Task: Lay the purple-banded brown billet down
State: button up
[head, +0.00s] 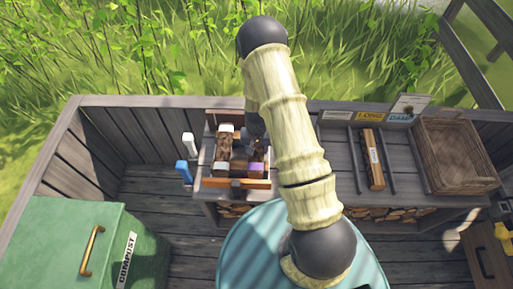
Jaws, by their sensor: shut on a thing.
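The purple-banded brown billet (257,168) is at the right side of a wooden rack on the bench, its purple band towards me. My gripper (257,145) is shut on it from above, over its far part. My arm and gripper hide part of the billet, so I cannot tell whether it rests on the rack or hangs just above it. Brown billets with pale bands (224,147) lie on the left side of the same rack (240,183).
A blue-handled and a white-handled item (187,157) stand left of the rack. To the right, a labelled billet (373,160) lies between dark rails, below signs (369,116). A wicker basket (458,182) is at the far right. A green compost box (55,240) stands front left.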

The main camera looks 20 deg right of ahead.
jog(key=shift+f, duration=0.3)
dwell(0.6)
jog(key=o, duration=1.3)
jog(key=shift+r+p, duration=3.85)
jog(key=shift+r, duration=1.7)
jog(key=shift+r, duration=0.1)
notch_tip(320, 180, up, 17)
jog(key=shift+r+b, duration=0.1)
jog(key=shift+b, duration=0.5)
